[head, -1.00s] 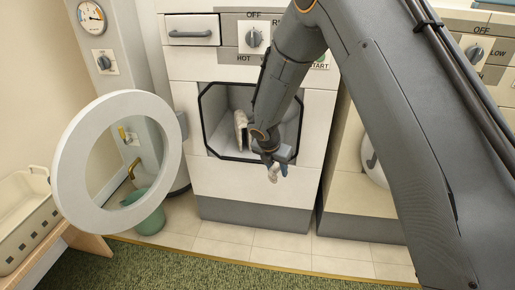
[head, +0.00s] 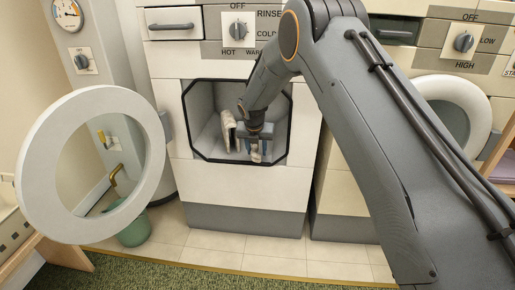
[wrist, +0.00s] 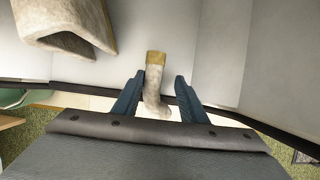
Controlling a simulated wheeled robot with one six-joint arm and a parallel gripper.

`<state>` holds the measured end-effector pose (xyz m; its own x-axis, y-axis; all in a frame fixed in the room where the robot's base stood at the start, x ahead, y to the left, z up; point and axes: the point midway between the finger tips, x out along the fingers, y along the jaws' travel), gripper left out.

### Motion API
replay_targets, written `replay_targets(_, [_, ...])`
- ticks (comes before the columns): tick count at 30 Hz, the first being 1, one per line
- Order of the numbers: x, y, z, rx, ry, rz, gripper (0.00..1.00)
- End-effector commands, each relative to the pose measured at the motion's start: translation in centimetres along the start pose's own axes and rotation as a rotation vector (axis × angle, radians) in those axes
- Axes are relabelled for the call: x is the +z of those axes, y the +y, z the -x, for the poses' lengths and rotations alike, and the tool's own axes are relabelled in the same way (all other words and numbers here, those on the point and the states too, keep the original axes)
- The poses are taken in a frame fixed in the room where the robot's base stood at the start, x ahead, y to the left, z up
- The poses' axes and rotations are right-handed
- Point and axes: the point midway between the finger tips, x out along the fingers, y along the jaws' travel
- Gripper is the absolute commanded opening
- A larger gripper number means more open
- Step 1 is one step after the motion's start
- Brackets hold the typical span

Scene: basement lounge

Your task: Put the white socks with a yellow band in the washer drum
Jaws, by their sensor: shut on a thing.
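The white sock with a yellow band (wrist: 155,90) is between the blue fingers of my gripper (wrist: 154,82) in the wrist view. Its yellow band (wrist: 155,58) points up in that picture. In the head view my gripper (head: 255,140) is shut on the sock (head: 256,157) at the washer opening, near the lower rim. The square washer drum (head: 206,98) is open with a dark rim. I cannot tell how far inside the sock is.
A cream cloth-like item (head: 229,131) stands inside the drum, left of my gripper; it also shows in the wrist view (wrist: 65,22). The round washer door (head: 38,150) is swung open to the left. A green bucket (head: 133,232) stands behind it. Another machine (head: 345,185) is on the right.

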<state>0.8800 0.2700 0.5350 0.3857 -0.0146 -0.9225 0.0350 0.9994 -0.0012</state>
Motion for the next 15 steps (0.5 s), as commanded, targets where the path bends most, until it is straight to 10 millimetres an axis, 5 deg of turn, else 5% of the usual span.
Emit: replay_targets(15, [4.7, 0.0, -2.6, 0.000, 0.002, -0.001, 0.16])
